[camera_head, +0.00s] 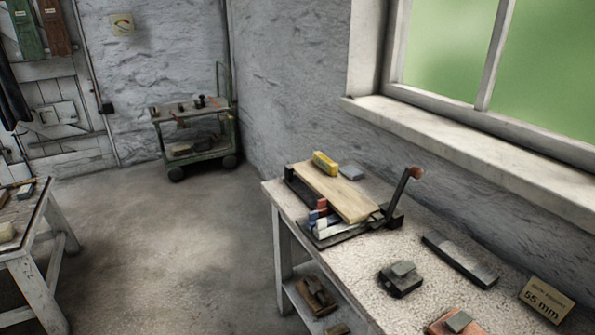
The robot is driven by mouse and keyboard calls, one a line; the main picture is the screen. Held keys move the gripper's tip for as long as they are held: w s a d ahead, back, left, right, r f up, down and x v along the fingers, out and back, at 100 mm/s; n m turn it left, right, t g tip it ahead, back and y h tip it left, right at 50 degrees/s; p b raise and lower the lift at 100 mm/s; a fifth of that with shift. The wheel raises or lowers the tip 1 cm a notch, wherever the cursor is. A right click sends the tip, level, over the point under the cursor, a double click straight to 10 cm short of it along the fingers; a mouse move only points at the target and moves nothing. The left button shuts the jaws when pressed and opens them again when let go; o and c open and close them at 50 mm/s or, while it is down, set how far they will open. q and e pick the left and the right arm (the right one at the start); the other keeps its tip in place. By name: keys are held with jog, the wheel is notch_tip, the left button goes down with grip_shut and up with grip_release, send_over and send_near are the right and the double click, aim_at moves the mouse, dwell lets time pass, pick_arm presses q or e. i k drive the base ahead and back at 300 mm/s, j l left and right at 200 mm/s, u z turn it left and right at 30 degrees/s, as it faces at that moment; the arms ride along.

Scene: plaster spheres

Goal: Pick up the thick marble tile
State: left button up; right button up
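I cannot tell for certain which object is the thick marble tile. On the right workbench (345,265), a dark block with a smaller grey piece on top (401,279) lies near the middle. A long dark bar with a paler grey end (460,260) lies behind it to the right. An orange-brown slab (447,325) with a grey block (459,320) on it is at the bottom edge, partly cut off. A small blue-grey block (351,172) lies at the bench's far end. Neither of my grippers is in view.
A wooden board (338,190) with a yellow block (325,162) and a lever (395,196) fill the bench's far part. A "55 mm" sign (546,299) stands at right. A cart (195,140) is at the back, another table (40,260) at left. Floor between is clear.

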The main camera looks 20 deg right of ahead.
aim_at(353, 173)
jog(key=i+j+u, duration=0.2)
jog(key=i, duration=0.6)
jog(key=i+j+u, duration=0.15)
jog(key=i, duration=0.6)
jog(key=i+z, duration=0.25)
jog(key=i, duration=0.3)
jog(key=i+z, duration=0.25)
jog(key=i, duration=0.3)
jog(key=i+j+z, duration=0.2)
jog(key=i, duration=0.35)
jog(key=i+j+z, duration=0.25)
jog(key=i, duration=0.25)
jog(key=i+l+z, duration=0.15)
jog(key=i+z, duration=0.55)
jog(key=z, duration=0.15)
jog(key=i+j+z, duration=0.1)
jog(key=i+z, duration=0.3)
jog(key=i+j+z, duration=0.2)
jog(key=z, duration=0.2)
jog(key=i, duration=0.1)
